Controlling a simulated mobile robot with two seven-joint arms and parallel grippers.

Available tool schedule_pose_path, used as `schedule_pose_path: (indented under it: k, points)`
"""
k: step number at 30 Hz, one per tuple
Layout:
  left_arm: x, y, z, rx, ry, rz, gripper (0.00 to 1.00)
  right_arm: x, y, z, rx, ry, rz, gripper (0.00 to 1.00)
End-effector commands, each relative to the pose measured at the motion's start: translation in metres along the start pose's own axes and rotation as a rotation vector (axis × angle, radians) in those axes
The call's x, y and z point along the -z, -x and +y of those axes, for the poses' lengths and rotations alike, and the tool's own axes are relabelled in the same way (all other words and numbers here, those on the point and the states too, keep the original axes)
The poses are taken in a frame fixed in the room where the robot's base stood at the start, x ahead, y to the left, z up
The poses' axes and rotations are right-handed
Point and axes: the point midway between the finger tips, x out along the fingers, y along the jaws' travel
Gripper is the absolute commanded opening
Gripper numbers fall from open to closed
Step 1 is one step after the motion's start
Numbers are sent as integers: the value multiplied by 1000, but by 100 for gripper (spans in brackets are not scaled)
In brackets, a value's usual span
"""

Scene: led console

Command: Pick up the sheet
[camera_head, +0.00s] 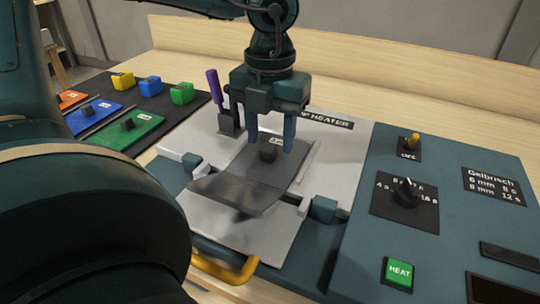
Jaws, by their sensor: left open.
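The sheet (240,188) is dark grey and lies on the light grey plate of the strip heater (340,155), in the middle of the view. Whether the fingers touch the block I cannot tell. My right gripper is not in view.
A purple-handled tool (215,88) stands upright just left of the gripper. Coloured sheets and blocks, such as a green block (182,93), lie on a dark mat at left. A control panel (450,215) with a green HEAT button (399,272) is at right. A yellow handle (228,270) is in front.

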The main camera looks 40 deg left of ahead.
Motion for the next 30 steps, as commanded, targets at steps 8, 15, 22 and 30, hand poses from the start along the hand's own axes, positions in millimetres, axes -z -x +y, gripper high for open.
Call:
schedule_pose_path:
  k: [8,15,22,30]
  points:
    - [0,-18,0,1,2,0,47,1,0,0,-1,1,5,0]
    - [0,-17,0,1,2,-1,37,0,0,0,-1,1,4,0]
    - [0,-17,0,1,2,-1,19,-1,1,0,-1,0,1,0]
    - [0,-17,0,1,2,-1,0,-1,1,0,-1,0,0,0]
